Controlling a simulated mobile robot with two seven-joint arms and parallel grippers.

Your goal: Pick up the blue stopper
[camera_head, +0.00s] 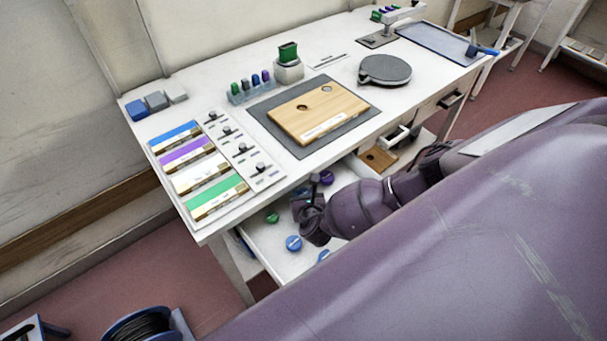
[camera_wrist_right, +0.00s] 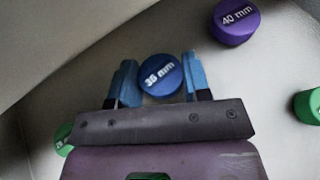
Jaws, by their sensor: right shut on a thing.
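My right gripper (camera_head: 304,201) reaches down into the open drawer (camera_head: 262,243) under the white desk. In the right wrist view, its two blue fingers stand either side of a round blue stopper (camera_wrist_right: 160,76) marked "36 mm" and are shut on it. I cannot tell whether this stopper is clear of the drawer floor. In the head view the gripper hides it. My left gripper is not in view.
A purple stopper (camera_wrist_right: 236,22) marked "40 mm" and green stoppers (camera_wrist_right: 308,106) (camera_head: 272,217) lie around the gripper. The desk top (camera_head: 215,98) above holds a wooden board (camera_head: 345,107), coloured label strips and a grey disc (camera_head: 385,70). The desk's front edge overhangs the drawer.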

